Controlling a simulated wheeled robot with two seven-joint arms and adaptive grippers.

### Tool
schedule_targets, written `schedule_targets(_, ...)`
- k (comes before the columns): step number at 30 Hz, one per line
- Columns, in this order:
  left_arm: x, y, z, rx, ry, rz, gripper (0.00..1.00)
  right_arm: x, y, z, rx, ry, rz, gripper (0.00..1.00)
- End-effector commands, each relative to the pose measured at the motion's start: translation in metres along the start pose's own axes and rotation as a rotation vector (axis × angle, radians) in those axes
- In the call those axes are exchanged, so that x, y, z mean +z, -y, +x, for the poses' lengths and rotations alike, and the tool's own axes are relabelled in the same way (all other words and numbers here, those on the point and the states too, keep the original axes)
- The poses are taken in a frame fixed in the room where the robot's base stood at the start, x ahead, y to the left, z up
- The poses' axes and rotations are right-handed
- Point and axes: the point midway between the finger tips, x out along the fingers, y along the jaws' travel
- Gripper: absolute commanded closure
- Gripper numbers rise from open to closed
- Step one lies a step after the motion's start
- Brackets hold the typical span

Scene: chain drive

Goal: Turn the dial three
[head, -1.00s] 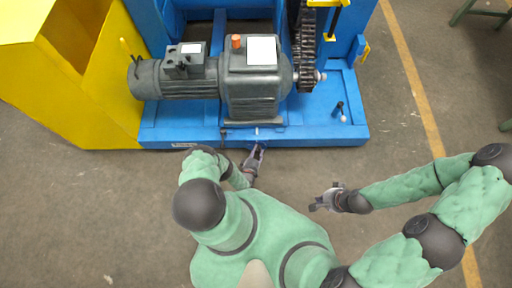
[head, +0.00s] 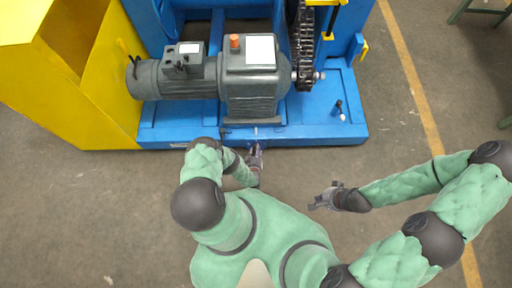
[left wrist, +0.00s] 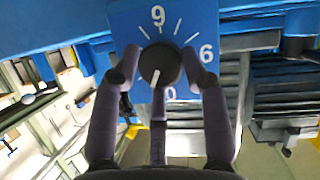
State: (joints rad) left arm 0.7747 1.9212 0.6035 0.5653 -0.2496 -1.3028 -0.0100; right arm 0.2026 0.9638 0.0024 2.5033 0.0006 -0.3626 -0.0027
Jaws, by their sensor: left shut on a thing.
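The dial (left wrist: 160,64) is a round black knob with a white pointer mark on a blue panel (left wrist: 124,20). The white numbers 9, 6 and 0 show around it in the left wrist view. The pointer mark points down and slightly left, just left of the 0. My left gripper (left wrist: 159,72) is shut on the dial, with fingers at its left and right sides and one below. In the head view, my left gripper (head: 256,152) is at the front edge of the blue base (head: 310,135). My right gripper (head: 322,199) is empty over the floor; its fingers look apart.
A grey motor and gearbox (head: 250,90) stand on the blue base, with a black chain (head: 305,50) at the right. A yellow housing (head: 75,85) is at the left. A small black lever (head: 339,106) stands at the base's right. The floor around my right gripper is clear.

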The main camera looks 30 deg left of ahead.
Motion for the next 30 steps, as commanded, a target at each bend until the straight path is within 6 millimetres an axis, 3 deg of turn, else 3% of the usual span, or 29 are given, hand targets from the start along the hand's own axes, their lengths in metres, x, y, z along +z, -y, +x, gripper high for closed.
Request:
schedule_targets(1,-0.0075,0.0038,0.0050,-0.017,-0.018,0.021,0.88,0.0000,0.0001,-0.0002,0.000,0.000,0.000,1.00)
schedule_targets(23,-0.0107,0.0052,0.0070,-0.059,-0.025,0.105,0.88,0.0000,0.0001,-0.0003,0.000,0.000,0.000,1.00)
schedule_targets(24,-0.0108,0.0051,0.0071,-0.059,-0.025,0.105,0.44,0.0000,0.0001,-0.0003,0.000,0.000,0.000,1.00)
schedule_targets(25,-0.0109,0.0050,0.0071,-0.058,-0.025,0.105,0.36,0.0000,0.0001,-0.0003,0.000,0.000,0.000,1.00)
schedule_targets(30,-0.0081,0.0031,0.0053,-0.054,-0.019,0.105,0.35,0.0000,0.0001,-0.0002,0.000,0.000,0.000,1.00)
